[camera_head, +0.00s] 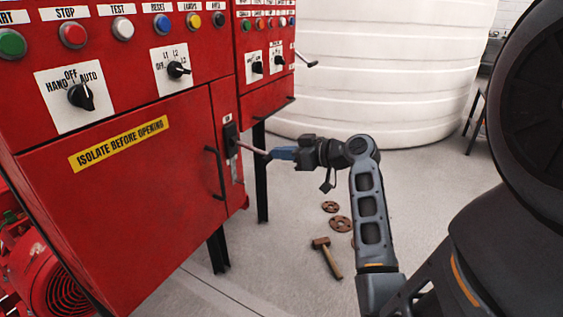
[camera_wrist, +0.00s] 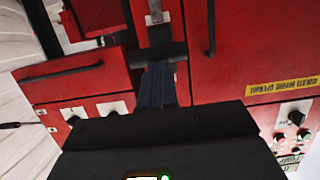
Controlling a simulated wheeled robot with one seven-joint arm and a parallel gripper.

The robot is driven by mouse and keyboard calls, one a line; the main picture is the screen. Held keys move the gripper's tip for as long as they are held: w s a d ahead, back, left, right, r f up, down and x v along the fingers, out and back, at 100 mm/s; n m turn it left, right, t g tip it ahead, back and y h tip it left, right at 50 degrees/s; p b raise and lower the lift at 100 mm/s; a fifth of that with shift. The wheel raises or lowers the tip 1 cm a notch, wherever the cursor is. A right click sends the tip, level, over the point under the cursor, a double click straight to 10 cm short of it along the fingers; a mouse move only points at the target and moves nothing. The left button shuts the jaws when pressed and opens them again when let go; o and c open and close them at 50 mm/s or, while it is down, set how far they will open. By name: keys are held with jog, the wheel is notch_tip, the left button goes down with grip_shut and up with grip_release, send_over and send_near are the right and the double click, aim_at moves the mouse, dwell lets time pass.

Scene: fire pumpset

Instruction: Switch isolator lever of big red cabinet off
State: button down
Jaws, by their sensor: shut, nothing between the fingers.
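The big red cabinet (camera_head: 130,180) fills the left of the head view, with its yellow "isolate before opening" label (camera_head: 119,144). The isolator lever (camera_head: 252,149) sticks out to the right from a black plate (camera_head: 231,139) on the cabinet's right edge. My gripper (camera_head: 272,154) is at the lever's outer end, its blue fingers shut with nothing between them. I cannot tell whether they touch the lever. In the wrist view, upside down, the blue fingers (camera_wrist: 157,72) point at a dark bar (camera_wrist: 145,54) in front of the red cabinet (camera_wrist: 225,45).
A second red cabinet (camera_head: 263,85) on black legs stands behind, with a small lever (camera_head: 306,62). A white tank (camera_head: 385,70) is at the back. A hammer (camera_head: 328,257) and rusty flanges (camera_head: 340,223) lie on the floor. A red motor (camera_head: 55,270) is at lower left.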

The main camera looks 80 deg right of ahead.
notch_tip(320, 180, down, 8)
jog(key=w+t+h+b, duration=0.1)
jog(key=t+b, duration=0.4)
jog(key=b, duration=1.5)
jog(key=shift+w+d+r, duration=0.15)
jog(key=shift+w+d, duration=0.05)
jog(key=shift+w, duration=0.1)
jog(key=shift+w+t, duration=0.1)
jog(key=shift+t, duration=0.2)
